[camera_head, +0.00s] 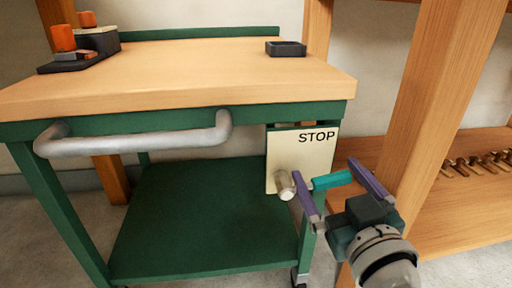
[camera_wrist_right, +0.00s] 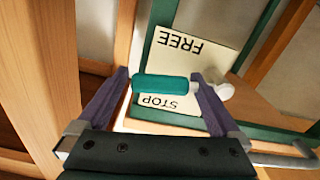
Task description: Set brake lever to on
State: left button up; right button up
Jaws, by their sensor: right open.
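The brake lever has a teal handle (camera_head: 332,180) and a pale metal knob (camera_head: 285,185) in front of a cream plate (camera_head: 279,154) on the cart's right end. The plate reads STOP at its top in the head view. In the right wrist view the plate (camera_wrist_right: 182,62) reads FREE and STOP upside down, and the teal handle (camera_wrist_right: 165,84) lies just above STOP. My right gripper (camera_head: 325,168) is open, its purple fingers on either side of the handle. It also shows in the right wrist view (camera_wrist_right: 160,78); contact cannot be told. My left gripper is out of view.
The green cart (camera_head: 200,220) has a wooden top (camera_head: 190,75) and a grey push bar (camera_head: 140,143). A small black tray (camera_head: 286,48) sits on top. A wooden post (camera_head: 440,90) and a low shelf (camera_head: 470,210) stand close on the right.

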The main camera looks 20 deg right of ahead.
grip_shut()
dwell(0.8)
